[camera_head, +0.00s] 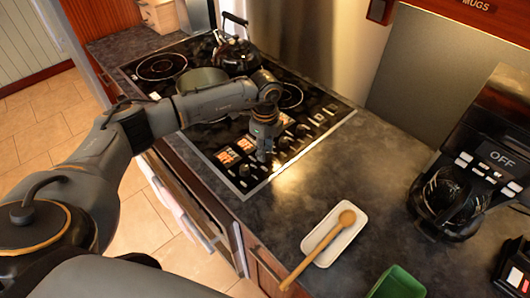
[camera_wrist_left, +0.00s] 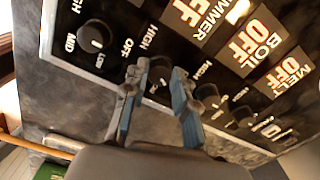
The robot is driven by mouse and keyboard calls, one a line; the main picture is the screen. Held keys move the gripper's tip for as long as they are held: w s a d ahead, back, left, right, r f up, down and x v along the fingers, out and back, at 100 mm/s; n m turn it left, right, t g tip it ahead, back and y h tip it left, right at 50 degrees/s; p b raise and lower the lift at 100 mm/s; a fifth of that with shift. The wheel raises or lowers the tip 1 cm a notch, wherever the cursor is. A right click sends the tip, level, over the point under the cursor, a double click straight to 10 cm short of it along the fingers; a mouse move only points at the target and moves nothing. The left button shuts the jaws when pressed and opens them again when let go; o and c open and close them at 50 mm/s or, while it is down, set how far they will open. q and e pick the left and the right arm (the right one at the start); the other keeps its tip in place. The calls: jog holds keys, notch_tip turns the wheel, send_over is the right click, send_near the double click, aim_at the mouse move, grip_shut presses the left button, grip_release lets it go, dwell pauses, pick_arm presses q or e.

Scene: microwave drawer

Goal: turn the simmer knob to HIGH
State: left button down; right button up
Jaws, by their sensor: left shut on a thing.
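The simmer knob (camera_wrist_left: 157,72) is a dark round knob in the row along the cooktop's front edge. It lines up with the SIMMER display (camera_wrist_left: 203,18), which reads OFF. My left gripper (camera_head: 264,153) is over this knob, pointing down; in the left wrist view its two fingers (camera_wrist_left: 158,80) are closed around the knob, one on each side. The fingers and wrist hide much of the knob, so its pointer cannot be read. HIGH and OFF marks are printed around it. My right gripper is not in view.
Neighbouring knobs stand close on both sides, one by the MID and LOW marks (camera_wrist_left: 95,36) and another (camera_wrist_left: 207,94). BOIL and MELT displays read OFF. A pot (camera_head: 203,80) and kettle (camera_head: 238,50) stand behind my arm. A wooden spoon (camera_head: 320,248) lies across a white rest.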

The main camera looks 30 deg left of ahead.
pick_arm(q)
jog(key=m+b, duration=0.2)
jog(key=m, duration=0.2)
jog(key=shift+f+m+b, duration=0.15)
jog(key=shift+m+b, duration=0.15)
jog(key=shift+b, duration=0.1)
jog(key=m+b, duration=0.3)
jog(key=m, duration=0.1)
jog(key=shift+m, duration=0.3)
jog(key=m+b, duration=0.3)
jog(key=m, duration=0.1)
jog(key=shift+m, duration=0.3)
jog(key=m+b, duration=0.2)
jog(key=m, duration=0.2)
jog(key=m+b, duration=0.2)
jog(key=m, duration=0.3)
jog(key=shift+b, duration=0.35)
jog(key=m+b, duration=0.1)
jog(key=m, duration=0.3)
jog(key=shift+m+b, duration=0.3)
jog(key=shift+b, duration=0.1)
jog(key=m+b, duration=0.1)
jog(key=m, duration=0.3)
jog(key=shift+r+m+b, duration=0.2)
jog(key=shift+m+b, duration=0.4)
jog(key=shift+m, duration=1.5)
